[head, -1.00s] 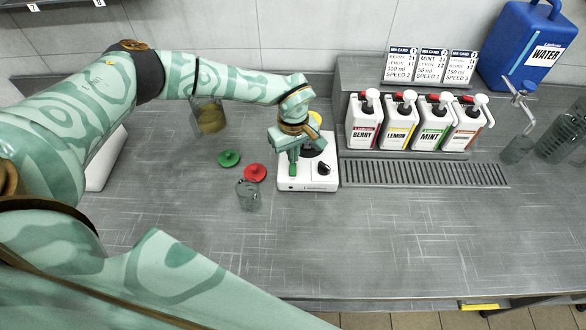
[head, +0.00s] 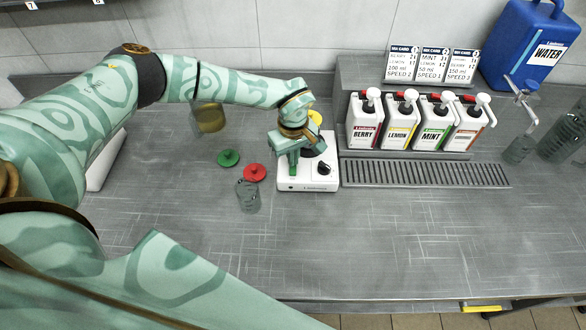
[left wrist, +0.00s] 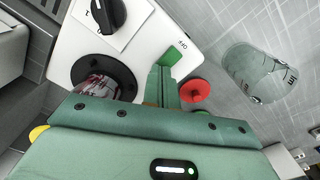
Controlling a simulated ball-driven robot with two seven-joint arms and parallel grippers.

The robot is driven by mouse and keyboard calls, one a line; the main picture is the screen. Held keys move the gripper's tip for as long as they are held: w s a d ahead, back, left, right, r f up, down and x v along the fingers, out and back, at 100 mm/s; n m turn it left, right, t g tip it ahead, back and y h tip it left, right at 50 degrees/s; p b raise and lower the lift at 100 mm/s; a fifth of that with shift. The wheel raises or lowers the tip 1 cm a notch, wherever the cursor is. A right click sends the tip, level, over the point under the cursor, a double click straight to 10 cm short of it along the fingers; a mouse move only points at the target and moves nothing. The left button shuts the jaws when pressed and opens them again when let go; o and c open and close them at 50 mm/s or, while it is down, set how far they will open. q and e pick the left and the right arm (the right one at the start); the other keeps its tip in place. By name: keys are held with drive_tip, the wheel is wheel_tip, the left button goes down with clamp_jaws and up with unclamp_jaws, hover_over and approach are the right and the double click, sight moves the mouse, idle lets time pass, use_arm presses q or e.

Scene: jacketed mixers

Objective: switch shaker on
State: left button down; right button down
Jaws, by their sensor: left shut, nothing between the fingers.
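The shaker (head: 308,184) is a white box with a black dial (head: 323,169) at its right front. It also shows in the left wrist view (left wrist: 138,48), with its black dial (left wrist: 108,14) and a dark round seat. A bright green switch (left wrist: 174,56) sits on its top beside an OFF label. My left gripper (head: 293,166) points down over the left part of the shaker and covers the switch in the head view. Its fingers (left wrist: 164,84) are shut and empty, close to the switch; I cannot tell whether they touch it. My right gripper is out of view.
A green lid (head: 228,158), a red lid (head: 254,173) and a clear cup (head: 248,196) lie left of the shaker. A vessel of amber liquid (head: 209,118) stands behind. Several syrup dispensers (head: 398,124) and a drain grille (head: 425,174) are at the right. The front counter is clear.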

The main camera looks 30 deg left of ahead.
use_arm(q)
drive_tip(key=shift+f, duration=0.2)
drive_tip(key=shift+s+r, duration=0.1)
wheel_tip(320, 180, up, 7)
drive_tip(key=p, duration=0.5)
drive_tip(key=shift+p, duration=0.3)
